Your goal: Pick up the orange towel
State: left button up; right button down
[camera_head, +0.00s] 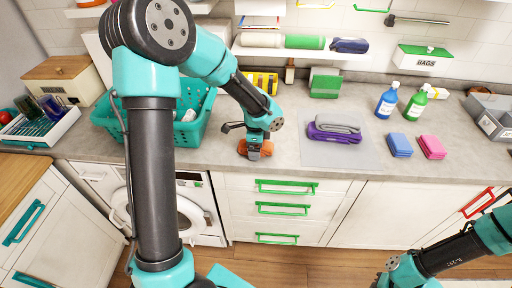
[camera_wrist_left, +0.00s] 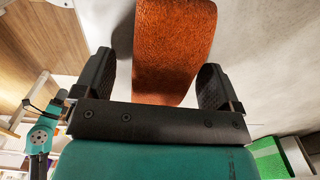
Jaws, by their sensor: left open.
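The orange towel (camera_head: 266,150) lies on the grey counter close to its front edge, mostly hidden by my left gripper in the head view. It shows as a textured orange strip in the left wrist view (camera_wrist_left: 168,50). My left gripper (camera_head: 254,149) is at the towel, pointing down. In the left wrist view, its two dark fingers (camera_wrist_left: 155,80) are spread wide, one on each side of the towel.
A teal basket (camera_head: 195,130) stands left of my left gripper. Folded purple and grey towels (camera_head: 334,130) lie on a pale mat (camera_head: 365,155) to the right. Blue (camera_head: 399,145) and pink cloths (camera_head: 432,147) and two bottles are farther right. Drawers (camera_head: 280,185) and a washing machine sit below.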

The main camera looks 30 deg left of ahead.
pick_arm(q)
jog(key=shift+c, duration=0.3)
jog(key=c, duration=1)
jog(key=shift+o, duration=0.2)
jog(key=shift+r, duration=0.1)
jog(key=shift+r, duration=1.75)
jog(key=s+d+r, duration=0.1)
jog(key=s+d, duration=0.7)
jog(key=s, duration=0.5)
jog(key=shift+s+d+r, duration=0.15)
jog(key=shift+s+d, duration=0.05)
jog(key=shift+s, duration=0.15)
